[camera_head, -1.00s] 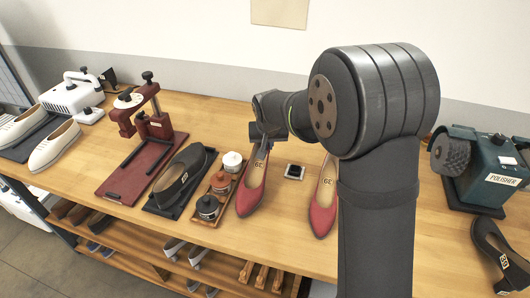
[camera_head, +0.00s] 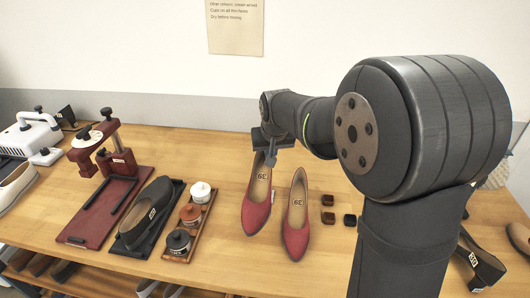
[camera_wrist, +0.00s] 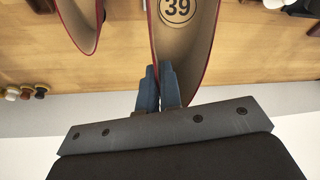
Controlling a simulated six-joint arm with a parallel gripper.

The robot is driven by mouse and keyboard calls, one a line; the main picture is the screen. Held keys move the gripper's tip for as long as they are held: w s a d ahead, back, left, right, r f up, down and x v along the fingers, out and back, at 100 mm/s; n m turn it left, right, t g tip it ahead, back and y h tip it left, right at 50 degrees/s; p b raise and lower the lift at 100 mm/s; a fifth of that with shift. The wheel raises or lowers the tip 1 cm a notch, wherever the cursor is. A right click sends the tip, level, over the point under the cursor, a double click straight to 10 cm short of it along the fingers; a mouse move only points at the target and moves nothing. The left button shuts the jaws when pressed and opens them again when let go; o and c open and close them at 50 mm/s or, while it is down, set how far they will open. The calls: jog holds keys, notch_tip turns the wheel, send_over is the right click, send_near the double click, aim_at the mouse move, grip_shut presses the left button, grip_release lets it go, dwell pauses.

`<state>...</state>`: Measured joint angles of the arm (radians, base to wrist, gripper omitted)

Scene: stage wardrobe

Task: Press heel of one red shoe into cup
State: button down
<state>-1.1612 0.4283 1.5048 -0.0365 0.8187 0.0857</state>
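Two red shoes with tan insoles marked 39 stand side by side on the table, toes to the front. My gripper (camera_head: 270,154) is at the heel of the left red shoe (camera_head: 257,212). In the wrist view my gripper's blue fingers (camera_wrist: 159,80) are close together across the heel wall of this shoe (camera_wrist: 185,45), pinching it. The right red shoe (camera_head: 295,222) stands free; its edge shows in the wrist view (camera_wrist: 80,22). A small pale-edged piece (camera_head: 274,197), perhaps the cup, shows between the shoes, mostly hidden by the left one. Heel contact with it is hidden.
Small brown blocks (camera_head: 328,217) and a black one (camera_head: 350,220) lie right of the shoes. A tray (camera_head: 192,228) with small jars, a black shoe (camera_head: 148,212) and a red press (camera_head: 112,160) stand left. My arm hides much of the right side.

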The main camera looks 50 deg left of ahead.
jog(key=shift+f, duration=4.5)
dwell(0.8)
jog(key=shift+r, duration=1.8)
